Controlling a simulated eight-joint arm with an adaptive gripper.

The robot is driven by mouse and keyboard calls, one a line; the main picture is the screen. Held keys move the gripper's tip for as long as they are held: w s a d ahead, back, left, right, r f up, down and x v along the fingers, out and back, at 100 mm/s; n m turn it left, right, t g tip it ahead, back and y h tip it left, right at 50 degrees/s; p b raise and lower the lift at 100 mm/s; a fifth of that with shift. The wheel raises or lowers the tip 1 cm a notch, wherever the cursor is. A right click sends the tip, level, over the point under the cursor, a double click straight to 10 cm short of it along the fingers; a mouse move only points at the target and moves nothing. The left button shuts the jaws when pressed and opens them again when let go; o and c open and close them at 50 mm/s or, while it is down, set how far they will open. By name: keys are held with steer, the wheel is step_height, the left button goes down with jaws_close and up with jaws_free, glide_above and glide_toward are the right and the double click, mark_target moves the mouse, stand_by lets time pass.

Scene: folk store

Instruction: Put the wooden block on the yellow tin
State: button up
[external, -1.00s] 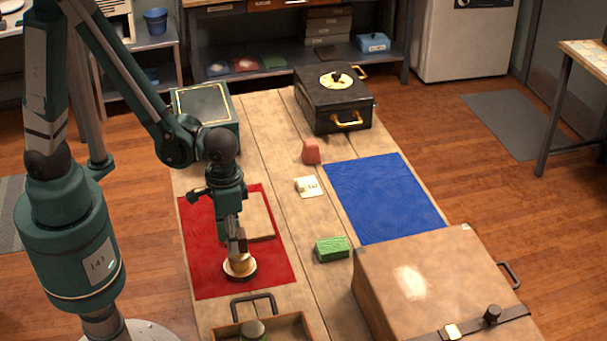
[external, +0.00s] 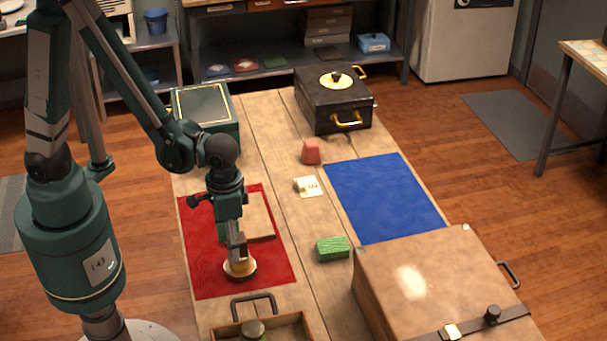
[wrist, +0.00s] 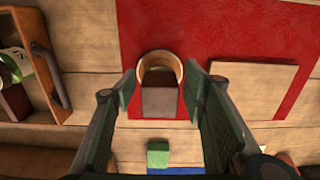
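A round, tan-yellow tin (external: 240,270) stands at the near end of the red mat, below my gripper (external: 237,252). In the wrist view its round rim (wrist: 160,65) shows between my fingertips. A brown wooden block (wrist: 160,101) appears in front of that rim, overlapping it in the picture. Whether the block rests on the tin or is just above it I cannot tell. My gripper (wrist: 160,84) has its fingers on both sides of the block, with narrow gaps showing on each side. In the external view the fingers partly hide the block.
A flat wooden board (external: 258,217) lies on the red mat (external: 205,245). A green block (external: 332,249), red block (external: 311,151) and white card (external: 312,186) lie nearby. An open wooden tray (external: 225,333) is at the front, a large tan case (external: 420,275) at right. The blue mat (external: 385,198) is empty.

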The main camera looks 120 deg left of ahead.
steer(key=shift+r, duration=0.2)
step_height(320, 180, up, 12)
steer(key=p, duration=0.2)
stand_by(0.9)
stand_by(0.7)
steer(key=s+d+r+m+t, duration=0.3)
steer(key=d+r+m, duration=0.1)
steer(key=d+r, duration=0.4)
steer(key=s+d+r+m+t, duration=0.4)
steer(key=d+r+m, duration=0.1)
steer(key=d+r, duration=0.3)
steer(key=shift+s+d+r, duration=0.15)
steer(key=shift+s+d, duration=0.05)
steer(key=shift+d, duration=0.4)
